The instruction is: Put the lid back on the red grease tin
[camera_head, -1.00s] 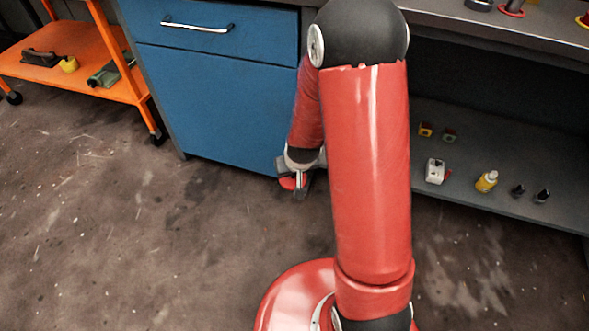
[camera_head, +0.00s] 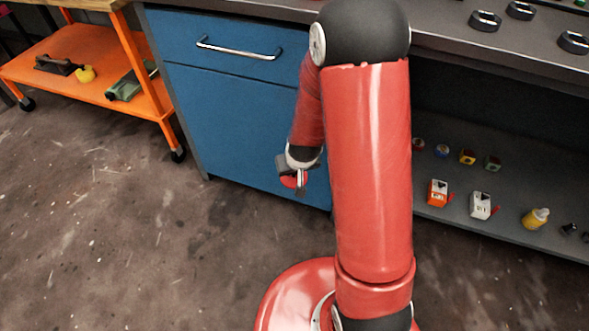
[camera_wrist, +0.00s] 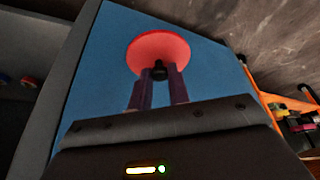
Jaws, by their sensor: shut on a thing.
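My gripper (camera_head: 300,180) hangs in front of the blue cabinet, left of my red arm link. It is shut on a round red lid (camera_head: 289,181). In the wrist view the red lid (camera_wrist: 158,50) is a disc with a small dark knob, and the fingers (camera_wrist: 158,90) close on that knob. I cannot make out a red grease tin for certain in any view. Part of the bench and shelf is hidden behind my arm.
A blue cabinet (camera_head: 240,115) with a drawer handle stands ahead. An orange cart (camera_head: 100,95) is at left. The grey bench top (camera_head: 450,45) at right bears several dark rings. The shelf (camera_head: 480,230) below holds small boxes and a yellow bottle (camera_head: 535,218). The floor at left is clear.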

